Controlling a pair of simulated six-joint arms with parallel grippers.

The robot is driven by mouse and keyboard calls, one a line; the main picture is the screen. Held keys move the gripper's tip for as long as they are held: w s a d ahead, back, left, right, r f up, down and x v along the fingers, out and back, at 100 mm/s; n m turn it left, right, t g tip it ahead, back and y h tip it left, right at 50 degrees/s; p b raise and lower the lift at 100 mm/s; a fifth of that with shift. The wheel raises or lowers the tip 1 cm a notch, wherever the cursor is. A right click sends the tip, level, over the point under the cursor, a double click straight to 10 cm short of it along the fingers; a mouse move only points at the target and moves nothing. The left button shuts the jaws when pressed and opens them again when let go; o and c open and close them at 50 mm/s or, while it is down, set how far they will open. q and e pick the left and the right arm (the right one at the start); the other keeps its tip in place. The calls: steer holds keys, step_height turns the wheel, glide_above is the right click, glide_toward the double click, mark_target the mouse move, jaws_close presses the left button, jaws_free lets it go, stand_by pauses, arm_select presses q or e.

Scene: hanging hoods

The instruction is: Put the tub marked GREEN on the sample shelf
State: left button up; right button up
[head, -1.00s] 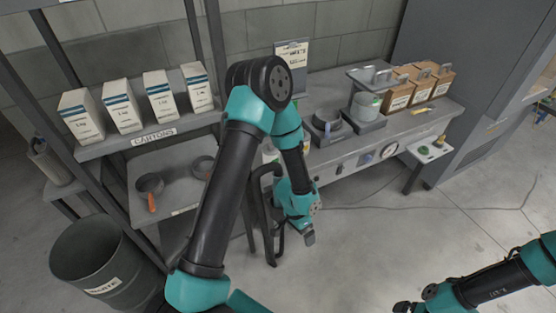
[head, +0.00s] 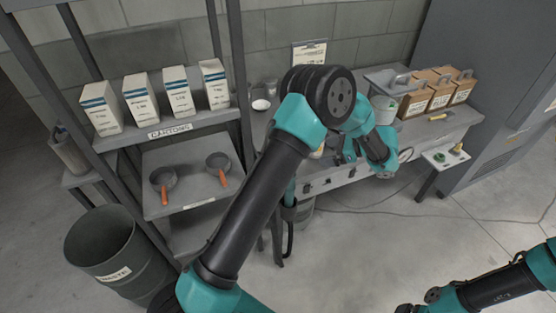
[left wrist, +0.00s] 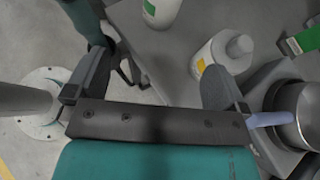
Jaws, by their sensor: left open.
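My left gripper (left wrist: 155,68) is open and empty in the left wrist view, over the bench edge. In the head view it is mostly hidden by my wrist, near the bench front. A white container with a green label (left wrist: 160,10) stands at the top of the left wrist view, cut off by the frame. A white tub with a yellow label (left wrist: 224,54) stands near the right finger. I cannot read either label. No shelf marked for samples is readable. My right arm shows at the lower right of the head view, but its gripper is not visible.
A rack holds white cartons (head: 178,92) above two pans with orange handles (head: 218,163). A waste bin (head: 100,245) stands below left. Brown boxes (head: 440,92) sit on the bench. A metal pot (left wrist: 308,112) is close right of the gripper. A small side table (head: 446,158) stands right.

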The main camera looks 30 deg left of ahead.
arm_select(q)
steer(key=r, duration=0.1)
steer(key=y, duration=0.1)
steer(key=r, duration=0.1)
steer(key=shift+w+r, duration=0.25)
steer(key=shift+r, duration=0.05)
steer(key=x, duration=1.2)
steer(key=shift+s+a, duration=0.15)
steer(key=shift+x, duration=2.6)
steer(key=shift+s+r, duration=0.1)
steer(key=shift+r, duration=0.1)
steer(key=c, duration=1.4)
